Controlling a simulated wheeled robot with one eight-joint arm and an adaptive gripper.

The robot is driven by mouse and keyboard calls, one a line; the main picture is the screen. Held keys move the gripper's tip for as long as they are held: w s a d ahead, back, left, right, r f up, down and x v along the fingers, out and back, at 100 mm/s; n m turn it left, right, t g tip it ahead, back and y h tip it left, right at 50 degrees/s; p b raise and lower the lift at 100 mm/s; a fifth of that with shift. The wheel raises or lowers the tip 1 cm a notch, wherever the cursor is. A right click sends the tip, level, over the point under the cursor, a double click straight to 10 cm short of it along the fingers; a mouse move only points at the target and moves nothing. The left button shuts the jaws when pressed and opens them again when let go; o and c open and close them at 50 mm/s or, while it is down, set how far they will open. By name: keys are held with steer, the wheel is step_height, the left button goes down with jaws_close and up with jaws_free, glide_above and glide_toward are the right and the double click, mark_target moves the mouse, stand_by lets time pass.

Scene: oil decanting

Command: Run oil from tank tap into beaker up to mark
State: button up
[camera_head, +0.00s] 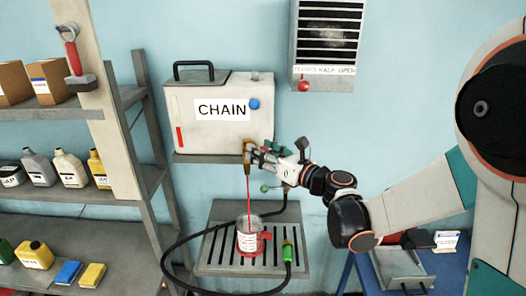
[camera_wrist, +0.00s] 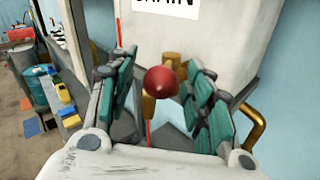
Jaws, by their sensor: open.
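The white tank (camera_head: 212,130) labelled CHAIN sits on a wall shelf. Its brass tap (camera_head: 247,152) is at the lower right front. A thin red oil stream (camera_head: 248,195) runs from the tap down into the clear beaker (camera_head: 248,240), which stands upright on the slatted drain tray (camera_head: 212,258). Red shows in the beaker, but its exact level against the mark is too small to read. My gripper (camera_head: 258,153) is at the tap. In the wrist view its green-padded fingers (camera_wrist: 165,105) are apart, with a red knob (camera_wrist: 162,80) between them.
A black hose with a green nozzle (camera_head: 287,251) loops around the tray. Shelves with bottles (camera_head: 70,168) and boxes stand at left. A vent box (camera_head: 328,45) hangs above right. A blue stand with a metal holder (camera_head: 400,268) is at lower right.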

steer(key=shift+c, duration=0.4)
jaws_close()
steer(key=shift+w, duration=0.1)
steer(key=w+d+n+g+y+b, duration=0.3)
steer(key=w+n+g+y+b, duration=0.1)
steer(key=w+n+g+b, duration=0.2)
steer(key=shift+w+d+g+y+b, duration=0.35)
steer(key=shift+g+b, duration=0.35)
steer(key=shift+g, duration=0.5)
